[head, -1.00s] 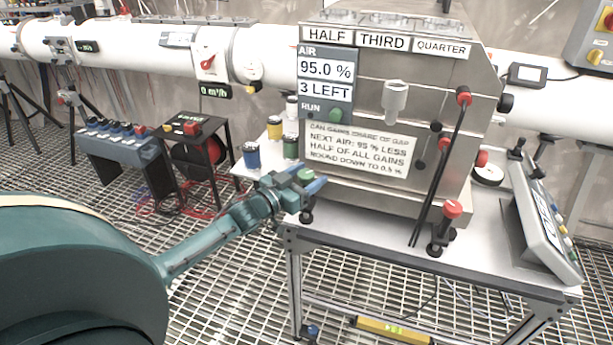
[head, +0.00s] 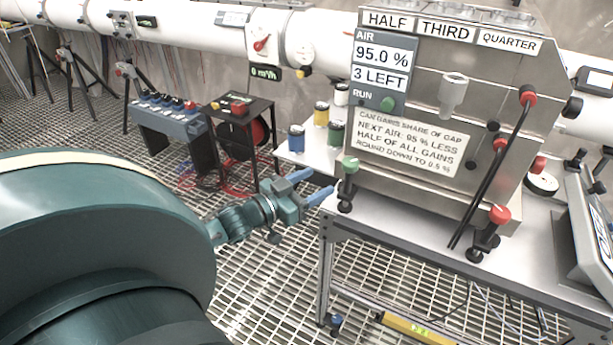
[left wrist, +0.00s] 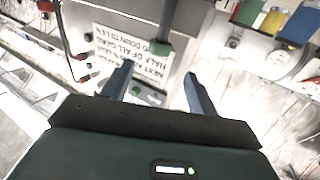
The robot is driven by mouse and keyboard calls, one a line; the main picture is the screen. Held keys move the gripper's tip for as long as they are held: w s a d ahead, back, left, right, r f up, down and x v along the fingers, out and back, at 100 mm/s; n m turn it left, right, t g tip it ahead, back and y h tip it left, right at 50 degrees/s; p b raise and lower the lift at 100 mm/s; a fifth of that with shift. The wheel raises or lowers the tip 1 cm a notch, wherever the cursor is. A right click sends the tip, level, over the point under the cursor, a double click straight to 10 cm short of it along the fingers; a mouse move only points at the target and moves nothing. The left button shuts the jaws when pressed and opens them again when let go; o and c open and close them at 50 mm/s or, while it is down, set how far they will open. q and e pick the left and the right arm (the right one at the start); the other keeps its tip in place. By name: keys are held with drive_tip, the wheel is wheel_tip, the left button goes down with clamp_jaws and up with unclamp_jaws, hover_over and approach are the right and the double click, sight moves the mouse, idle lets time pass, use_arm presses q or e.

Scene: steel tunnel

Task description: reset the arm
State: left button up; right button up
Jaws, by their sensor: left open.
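My left gripper (head: 318,184) is open and empty, with two blue fingers pointing right toward the table corner. It also shows in the left wrist view (left wrist: 160,72), fingers spread apart. Just beyond the fingertips stands a green-topped lever (head: 348,165) at the front left corner of the steel box (head: 425,195); the fingers look clear of it. The green top also shows in the left wrist view (left wrist: 161,48). The box's panel (head: 381,75) reads AIR 95.0 % and 3 LEFT. My right gripper is not in view.
A console (head: 590,225) stands at right. A black stand with a red reel (head: 242,135) and a blue-grey case (head: 172,122) stand left on the open grating.

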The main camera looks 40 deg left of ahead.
use_arm(q)
drive_tip(key=shift+s+a, duration=0.15)
drive_tip(key=shift+s, duration=0.65)
drive_tip(key=s+d+f+g, duration=0.3)
drive_tip(key=s+d+f, duration=0.4)
drive_tip(key=d, duration=0.4)
drive_tip(key=s+d+f+g, duration=0.4)
drive_tip(key=s+d+f, duration=0.3)
drive_tip(key=d, duration=0.5)
drive_tip(key=shift+s+d+f+m, duration=0.15)
drive_tip(key=shift+s+f+m, duration=0.15)
drive_tip(key=shift+f, duration=0.6)
